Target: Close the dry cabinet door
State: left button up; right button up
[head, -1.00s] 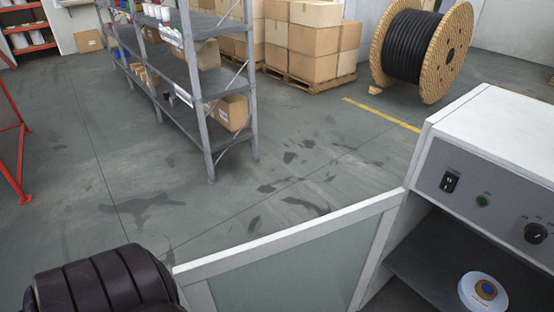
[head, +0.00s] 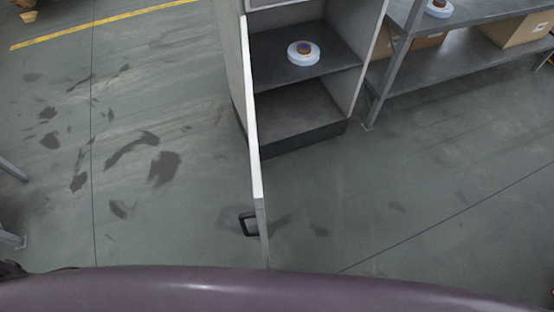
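The dry cabinet (head: 240,70) stands at the top centre of the head view with its front open. Its door (head: 253,130) is swung wide and seen nearly edge-on, reaching from the cabinet's left side toward me. A dark handle (head: 248,224) sits near the door's free end, on its left face. Neither of my grippers shows in the head view. A purple-brown part of my own body fills the bottom edge and hides what is below it.
A grey metal shelf (head: 440,80) stands right of the cabinet, with cardboard boxes (head: 515,31) and another spool (head: 439,8). Stained floor is clear left and right of the door. A yellow line (head: 100,22) crosses the upper left. Grey metal legs (head: 12,238) show at the left edge.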

aim_at(253, 136)
jog(key=k+j+z, duration=0.15)
jog(key=k+j, duration=0.6)
jog(key=j+z, duration=0.2)
